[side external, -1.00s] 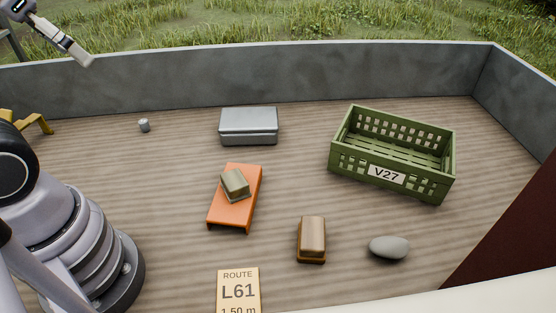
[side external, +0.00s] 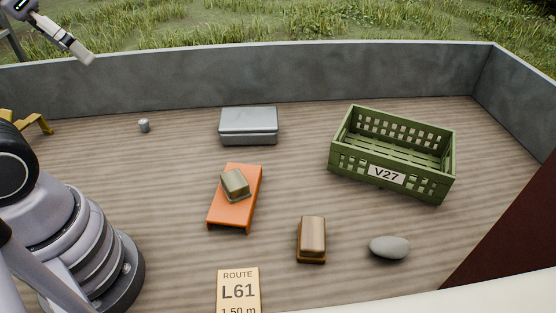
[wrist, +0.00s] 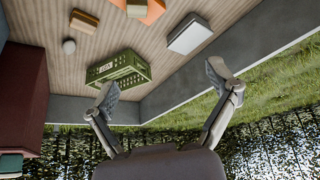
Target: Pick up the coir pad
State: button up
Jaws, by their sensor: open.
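Two small blocks could be the coir pad, and I cannot tell which it is. A khaki block (side external: 235,183) sits on an orange stand (side external: 232,212). A brown block with a darker base (side external: 312,236) lies on the boards to its lower right. In the wrist view the khaki block (wrist: 136,9) and the brown block (wrist: 84,20) are near the top edge. My gripper (wrist: 162,86) is open and empty, with its fingers spread wide. In the side view, part of my arm's end shows at the top left, high above the boards and away from both blocks.
A green crate (side external: 342,160) labelled V27 stands at the right, empty. A grey lidded box (side external: 249,127) is near the back wall (side external: 300,80). A grey stone (side external: 389,247), a small metal cylinder (side external: 144,125) and a ROUTE L61 sign (side external: 238,291) are also there. Boards between are clear.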

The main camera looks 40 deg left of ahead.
jog(key=w+d+f+n+g, duration=0.2)
jog(key=w+d, duration=0.3)
jog(key=w, duration=0.5)
jog(key=n+g+y, duration=0.1)
jog(key=n+g, duration=0.1)
jog(key=n, duration=0.3)
send_over(313, 232)
jog(key=s, duration=0.1)
notch_tip(313, 232, down, 31)
jog(key=shift+d+r, duration=0.1)
jog(key=shift+w+f, duration=0.2)
jog(key=shift+f, duration=0.85)
jog(key=shift+w+f, duration=0.15)
jog(key=shift+f, duration=0.9)
jog(key=shift+w+f, duration=0.2)
jog(key=shift+f, duration=0.85)
jog(key=c, duration=1.3)
jog(key=shift+r, duration=0.15)
